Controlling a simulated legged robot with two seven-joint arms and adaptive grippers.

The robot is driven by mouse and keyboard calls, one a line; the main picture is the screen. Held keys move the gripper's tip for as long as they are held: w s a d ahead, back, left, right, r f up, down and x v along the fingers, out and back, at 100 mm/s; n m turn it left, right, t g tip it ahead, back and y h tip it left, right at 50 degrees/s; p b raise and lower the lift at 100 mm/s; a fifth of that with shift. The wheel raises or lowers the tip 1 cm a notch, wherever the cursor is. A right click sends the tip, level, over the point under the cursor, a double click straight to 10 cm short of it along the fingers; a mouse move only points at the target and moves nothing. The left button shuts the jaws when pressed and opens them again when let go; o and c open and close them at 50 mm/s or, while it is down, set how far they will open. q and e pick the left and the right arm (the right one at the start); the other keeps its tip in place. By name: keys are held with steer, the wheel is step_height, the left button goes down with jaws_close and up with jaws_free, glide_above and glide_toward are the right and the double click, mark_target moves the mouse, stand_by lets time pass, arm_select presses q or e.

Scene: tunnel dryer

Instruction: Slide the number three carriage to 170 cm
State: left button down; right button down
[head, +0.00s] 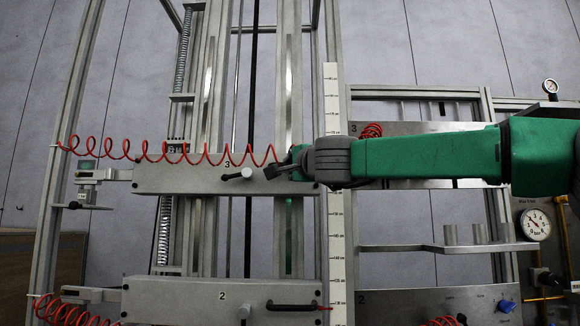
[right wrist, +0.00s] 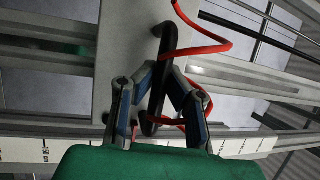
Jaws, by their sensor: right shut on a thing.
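The number three carriage (head: 200,178) is a grey horizontal beam marked "3" across the vertical rails in the head view. Its plate (right wrist: 122,45) fills the upper middle of the right wrist view. My right gripper (head: 282,168) is at the carriage's right end, and in the wrist view its fingers (right wrist: 162,85) are closed around a black bar handle (right wrist: 170,38). The white scale (head: 333,230) stands upright just right of the carriage, partly hidden by my right arm. In the wrist view the scale (right wrist: 60,149) shows a 150 cm mark at the left. My left gripper is out of view.
A red coiled hose (head: 165,152) runs above the carriage to its right end, close to my gripper. The number two carriage (head: 222,300) sits below on the same rails, with open space between. A shelf (head: 440,248) and a pressure gauge (head: 535,224) are at right.

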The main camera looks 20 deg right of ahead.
mark_target(286, 154)
step_height(286, 154, up, 3)
steer(key=shift+w+d+p, duration=0.15)
steer(key=shift+p, duration=1)
steer(key=c, duration=1.9)
jaws_free()
steer(key=shift+w, duration=0.1)
steer(key=o, duration=0.3)
steer(key=shift+s, duration=0.5)
steer(key=shift+w+a+f, duration=0.15)
steer(key=shift+a, duration=0.1)
steer(key=shift+s+f, duration=0.1)
steer(key=shift+s, duration=0.1)
steer(key=s, duration=0.4)
steer(key=s+f, duration=0.1)
steer(key=s, duration=0.2)
steer(key=s+d, duration=0.1)
steer(key=s, duration=0.3)
steer(key=shift+s+d+f, duration=0.1)
steer(key=shift+s+f, duration=0.2)
steer(key=shift+s, duration=0.05)
